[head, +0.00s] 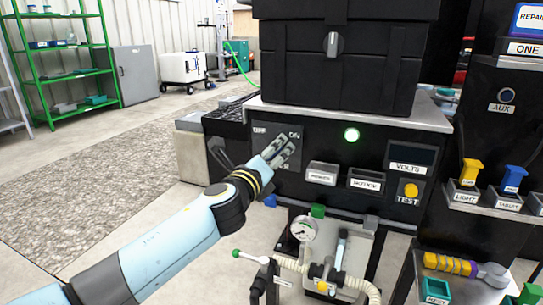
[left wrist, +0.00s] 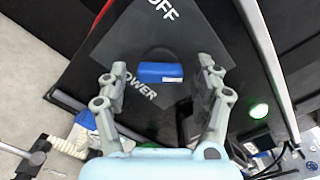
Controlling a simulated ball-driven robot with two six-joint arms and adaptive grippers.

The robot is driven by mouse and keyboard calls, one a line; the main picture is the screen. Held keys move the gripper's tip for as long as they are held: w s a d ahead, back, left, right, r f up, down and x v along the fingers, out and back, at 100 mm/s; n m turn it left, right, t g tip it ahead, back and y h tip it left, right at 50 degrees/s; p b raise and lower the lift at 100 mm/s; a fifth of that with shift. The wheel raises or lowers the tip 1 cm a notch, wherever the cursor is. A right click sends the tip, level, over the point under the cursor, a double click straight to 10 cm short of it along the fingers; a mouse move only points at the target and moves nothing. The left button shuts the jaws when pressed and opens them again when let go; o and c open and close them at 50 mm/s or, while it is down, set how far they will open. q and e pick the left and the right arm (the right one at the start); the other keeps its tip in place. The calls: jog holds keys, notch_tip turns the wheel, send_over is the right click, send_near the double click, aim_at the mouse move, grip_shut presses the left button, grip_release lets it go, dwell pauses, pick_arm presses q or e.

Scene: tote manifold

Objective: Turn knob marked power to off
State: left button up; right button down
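The blue power knob (left wrist: 160,72) sits on a dark plate (left wrist: 185,35) lettered OFF and POWER in the left wrist view. Its bar lies level in that picture, at a slant to the lettering. My left gripper (left wrist: 160,78) is open, with one finger on each side of the knob and gaps between. In the head view, the left gripper (head: 281,152) is at the plate (head: 263,139), below the words OFF and ON, and hides the knob. ON is not readable in the left wrist view. My right gripper is not in view.
A green lamp (head: 352,135) glows right of the plate and also shows in the left wrist view (left wrist: 258,110). Labelled switches (head: 322,174), a yellow TEST button (head: 411,190) and a black case (head: 345,60) are nearby. A gauge (head: 303,228) stands below.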

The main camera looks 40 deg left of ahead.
pick_arm(q)
jog(key=c, duration=1.1)
jog(key=shift+n, duration=0.4)
jog(key=shift+n+b, duration=3.15)
jog(key=shift+n, duration=5.45)
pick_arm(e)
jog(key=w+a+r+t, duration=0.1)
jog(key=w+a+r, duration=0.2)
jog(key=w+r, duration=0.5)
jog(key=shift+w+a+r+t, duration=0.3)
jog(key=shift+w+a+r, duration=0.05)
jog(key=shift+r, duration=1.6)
pick_arm(q)
jog(key=o, duration=1.2)
jog(key=shift+r, duration=0.1)
